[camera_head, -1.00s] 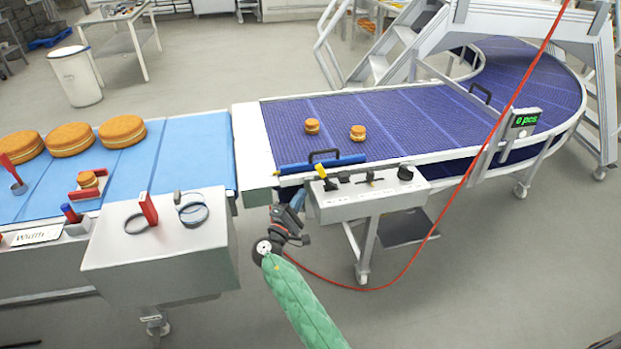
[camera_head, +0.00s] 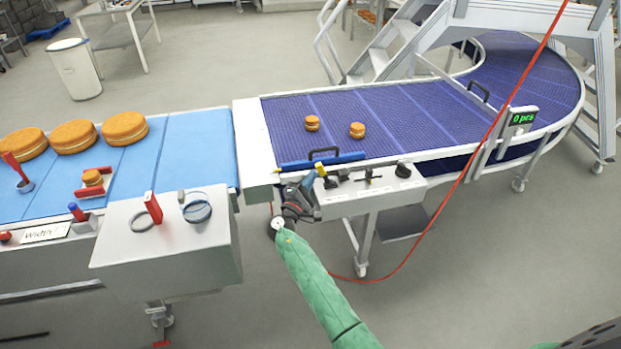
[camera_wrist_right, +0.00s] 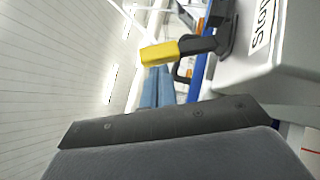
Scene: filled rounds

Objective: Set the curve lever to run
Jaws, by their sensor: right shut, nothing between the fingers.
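A grey control box (camera_head: 370,197) on the front of the curved conveyor carries a yellow-tipped lever (camera_head: 320,168), black levers (camera_head: 369,174) and a round black knob (camera_head: 403,170). Its labels are too small to read in the head view, so I cannot tell which is the curve lever. My right gripper (camera_head: 310,181) is shut and empty at the box's left end, close to the yellow-tipped lever. In the right wrist view the yellow tip (camera_wrist_right: 173,52) on its dark stem lies just beyond the fingertips (camera_wrist_right: 158,88); contact is not clear. My left gripper is not in view.
The purple curved belt (camera_head: 400,118) carries two small filled rounds (camera_head: 357,130). A blue bar with a black handle (camera_head: 324,156) lies behind the box. A red cable (camera_head: 455,195) hangs in front. The blue belt (camera_head: 183,150) and a grey box (camera_head: 165,240) stand left.

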